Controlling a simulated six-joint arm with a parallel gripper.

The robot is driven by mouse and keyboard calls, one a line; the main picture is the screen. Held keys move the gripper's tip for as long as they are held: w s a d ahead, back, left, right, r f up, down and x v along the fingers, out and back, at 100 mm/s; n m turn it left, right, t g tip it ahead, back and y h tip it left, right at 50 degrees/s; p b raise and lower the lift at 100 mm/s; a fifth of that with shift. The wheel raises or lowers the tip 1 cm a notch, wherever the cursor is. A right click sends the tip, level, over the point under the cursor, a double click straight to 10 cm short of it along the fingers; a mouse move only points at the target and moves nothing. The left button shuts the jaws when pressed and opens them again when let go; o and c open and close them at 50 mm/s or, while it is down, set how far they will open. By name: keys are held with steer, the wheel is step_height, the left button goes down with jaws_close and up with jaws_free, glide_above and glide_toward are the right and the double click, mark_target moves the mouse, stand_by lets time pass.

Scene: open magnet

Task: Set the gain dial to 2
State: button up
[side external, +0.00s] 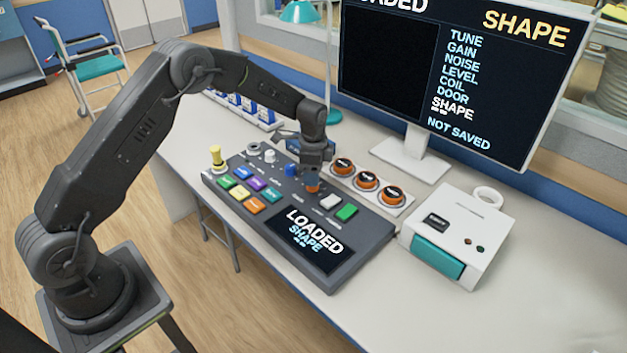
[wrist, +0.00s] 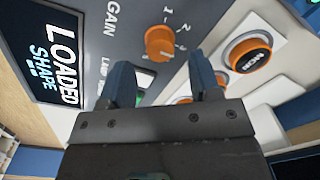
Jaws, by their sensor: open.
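The gain dial (wrist: 159,42) is an orange round knob on the dark console panel, with "GAIN" printed beside it and small number marks around it, among them a 1. Where its pointer sits I cannot tell. It also shows in the side view (side external: 313,188) just under my gripper (side external: 314,172). In the wrist view my gripper (wrist: 158,66) is open, its two blue-grey fingers apart with the dial in line with the gap between them. Nothing is held. I cannot tell whether the fingertips touch the panel.
The console screen (side external: 305,243) reads "LOADED SHAPE". A white button and a green button (side external: 347,212) sit right of the dial, a blue knob (side external: 291,169) to its left. A strip of orange-ringed round buttons (side external: 367,181) lies behind. The monitor (side external: 450,80) reads "NOT SAVED".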

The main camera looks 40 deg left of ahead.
steer(key=shift+f, duration=1.7)
steer(key=c, duration=0.9)
steer(key=n, duration=0.4)
steer(key=shift+w+n, duration=0.1)
steer(key=shift+n, duration=0.2)
steer(key=shift+a+n, duration=0.1)
steer(key=shift+n, duration=2.5)
